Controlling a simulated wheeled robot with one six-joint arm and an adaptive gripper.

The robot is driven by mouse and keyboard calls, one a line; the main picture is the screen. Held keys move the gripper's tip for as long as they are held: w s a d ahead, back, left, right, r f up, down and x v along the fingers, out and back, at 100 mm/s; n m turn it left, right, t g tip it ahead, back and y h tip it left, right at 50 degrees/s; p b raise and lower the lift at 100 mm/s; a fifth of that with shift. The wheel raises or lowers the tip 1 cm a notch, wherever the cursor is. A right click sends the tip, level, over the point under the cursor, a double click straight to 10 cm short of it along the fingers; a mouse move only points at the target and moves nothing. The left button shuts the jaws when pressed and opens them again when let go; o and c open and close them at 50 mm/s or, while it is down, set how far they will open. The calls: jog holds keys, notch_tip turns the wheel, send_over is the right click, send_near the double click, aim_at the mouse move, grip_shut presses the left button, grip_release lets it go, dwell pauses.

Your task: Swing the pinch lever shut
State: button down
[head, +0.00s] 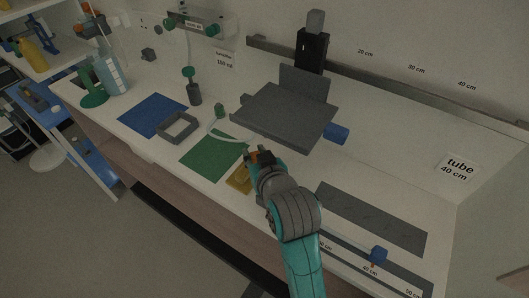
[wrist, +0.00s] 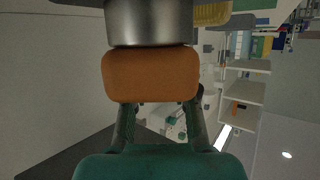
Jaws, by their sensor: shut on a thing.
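My gripper (head: 262,156) reaches over the front of the bench, beside the green mat. In the wrist view my gripper (wrist: 158,108) has its two fingers up against an orange block (wrist: 150,75), which looks like the grip of the pinch lever, and is shut on it. A grey metal cylinder (wrist: 148,22) sits right against the block's far side. In the head view a bit of orange (head: 252,158) shows at my fingertips; the rest of the lever is hidden by my gripper. How far the lever is swung cannot be told.
A yellow piece (head: 238,181) lies just left of my wrist. A grey platform (head: 285,115) with a blue knob (head: 336,133) stands behind my gripper. A pale tube (head: 222,135) curves over the green mat (head: 205,162). A grey square frame (head: 177,127) stands left.

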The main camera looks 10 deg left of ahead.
jog(key=n+g+y, duration=0.1)
jog(key=s+a+n+y, duration=0.1)
jog(key=n+g+y, duration=0.1)
jog(key=shift+s+a+g, duration=0.25)
jog(key=shift+a+g, duration=0.05)
jog(key=shift+a, duration=0.05)
jog(key=shift+s+a+n+g+y, duration=0.3)
jog(key=shift+s+n+g+y, duration=0.1)
jog(key=shift+n+g, duration=0.3)
jog(key=shift+s+a+n+g+y, duration=0.3)
jog(key=shift+n+g+y, duration=0.1)
jog(key=shift+n+g, duration=0.25)
jog(key=shift+f, duration=0.1)
jog(key=c, duration=0.9)
grip_release()
jog(key=shift+d, duration=0.1)
jog(key=v, duration=1.2)
jog(key=shift+s, duration=0.15)
jog(key=shift+s, duration=0.1)
